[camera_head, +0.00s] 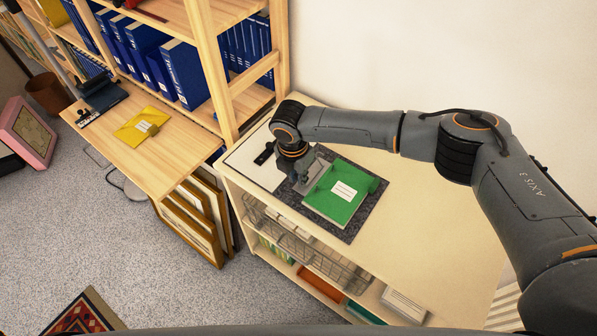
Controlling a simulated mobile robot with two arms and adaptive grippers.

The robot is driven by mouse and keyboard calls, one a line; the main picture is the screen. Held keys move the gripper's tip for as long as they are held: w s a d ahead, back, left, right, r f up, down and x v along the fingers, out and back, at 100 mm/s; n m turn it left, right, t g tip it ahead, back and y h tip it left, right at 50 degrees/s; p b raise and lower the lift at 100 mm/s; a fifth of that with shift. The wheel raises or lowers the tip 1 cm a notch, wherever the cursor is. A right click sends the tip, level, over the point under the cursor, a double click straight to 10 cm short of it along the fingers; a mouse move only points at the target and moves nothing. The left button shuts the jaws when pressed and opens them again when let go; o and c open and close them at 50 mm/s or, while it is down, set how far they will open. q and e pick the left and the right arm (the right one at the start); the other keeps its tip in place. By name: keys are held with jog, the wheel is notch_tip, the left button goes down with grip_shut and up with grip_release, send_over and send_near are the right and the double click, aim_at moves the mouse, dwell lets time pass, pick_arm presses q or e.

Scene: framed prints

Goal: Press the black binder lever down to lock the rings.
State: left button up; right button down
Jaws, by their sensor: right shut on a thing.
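My right gripper (308,185) is over the low cabinet, pointing down at the left edge of a green binder or folder (350,185) with a white label. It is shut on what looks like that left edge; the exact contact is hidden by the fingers. The green piece lies on a dark grey speckled mat (352,228). Left of the gripper is a flat white panel (250,166) with a small black piece (264,153) on it. I cannot tell whether this black piece is the lever. No rings can be made out. My left gripper is not in view.
The pale cabinet top (430,220) is clear right of the mat. A wooden shelf post (214,70) stands close on the left, with blue binders (185,72) behind. A wooden desk (165,170) holds a yellow envelope (142,126). Wire baskets (300,245) sit below the top.

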aim_at(287, 202)
jog(key=shift+s+a+t+h+p, duration=0.25)
jog(key=shift+s+t+h+p, duration=0.2)
jog(key=shift+t+p, duration=0.1)
jog(key=shift+s+a+f+t+h+p, duration=0.3)
jog(key=shift+s+t+h, duration=0.15)
jog(key=shift+t, duration=0.3)
jog(key=shift+s+a+f+t+h, duration=0.15)
jog(key=shift+s+f+t+h, duration=0.1)
jog(key=shift+t+h, duration=0.25)
jog(key=shift+s+a+f+t+h, duration=0.15)
jog(key=shift+f+t+h, duration=0.15)
jog(key=shift+t, duration=0.3)
jog(key=t+h+b, duration=0.1)
jog(key=f+t+h+b, duration=0.1)
jog(key=shift+s+a+f+t, duration=0.1)
jog(key=shift+s+a+t, duration=0.2)
jog(key=shift+s, duration=0.1)
jog(key=shift+s+a+f+t+h+b, duration=0.2)
jog(key=shift+f+t+h+b, duration=0.15)
jog(key=shift+t+h+b, duration=0.55)
jog(key=c, duration=1.3)
grip_release()
